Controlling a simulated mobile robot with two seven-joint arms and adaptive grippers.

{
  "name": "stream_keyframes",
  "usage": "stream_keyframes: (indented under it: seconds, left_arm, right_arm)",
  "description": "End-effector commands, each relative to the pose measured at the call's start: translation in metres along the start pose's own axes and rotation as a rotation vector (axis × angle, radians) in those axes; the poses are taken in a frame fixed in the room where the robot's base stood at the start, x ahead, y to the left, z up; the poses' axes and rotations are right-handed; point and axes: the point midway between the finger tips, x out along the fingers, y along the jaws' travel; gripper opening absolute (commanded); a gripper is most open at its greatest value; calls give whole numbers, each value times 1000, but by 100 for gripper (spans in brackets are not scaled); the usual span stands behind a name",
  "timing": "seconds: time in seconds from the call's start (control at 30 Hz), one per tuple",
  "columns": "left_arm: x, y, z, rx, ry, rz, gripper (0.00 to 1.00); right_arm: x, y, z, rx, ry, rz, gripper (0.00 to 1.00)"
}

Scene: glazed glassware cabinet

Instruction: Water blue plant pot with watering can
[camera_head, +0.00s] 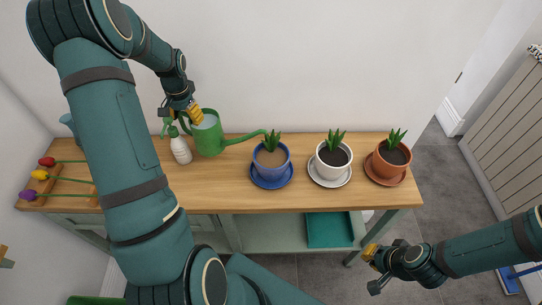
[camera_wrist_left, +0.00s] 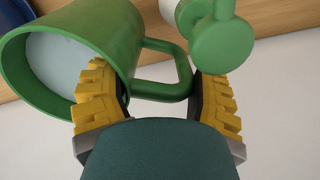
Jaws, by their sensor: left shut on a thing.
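The green watering can (camera_head: 208,138) is at the left half of the wooden table, its spout pointing right with its tip beside the plant in the blue pot (camera_head: 271,162). I cannot tell whether the can touches the table. My left gripper (camera_head: 191,112) is shut on the can's handle; the handle (camera_wrist_left: 165,90) shows between the yellow fingers of this gripper (camera_wrist_left: 160,105) in the left wrist view. A pale grey surface shows inside the can. The blue pot stands on a blue saucer (camera_head: 272,182) and holds brown soil. My right gripper (camera_head: 371,268) is off the table's front right; its opening is unclear.
A white spray bottle (camera_head: 180,150) with a green top stands just left of the can. White (camera_head: 333,160) and terracotta (camera_head: 390,161) pots with plants stand right of the blue pot. Artificial-looking flowers (camera_head: 46,162) lie at the table's left end. The table's front strip is clear.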

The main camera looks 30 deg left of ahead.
Motion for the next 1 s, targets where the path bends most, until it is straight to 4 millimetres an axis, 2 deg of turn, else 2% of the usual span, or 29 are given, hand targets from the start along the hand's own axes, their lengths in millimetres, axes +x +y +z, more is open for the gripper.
stream_keyframes:
  seconds: [0.37, 1.0]
  left_arm:
    - [-2, 0, -1, 0, 3, -4, 20]
    - [-22, 0, -1, 1, 5, -104, 20]
  right_arm:
    - [0, 0, 0, 0, 0, 0, 0]
    - [1, 0, 0, 0, 0, 0, 0]
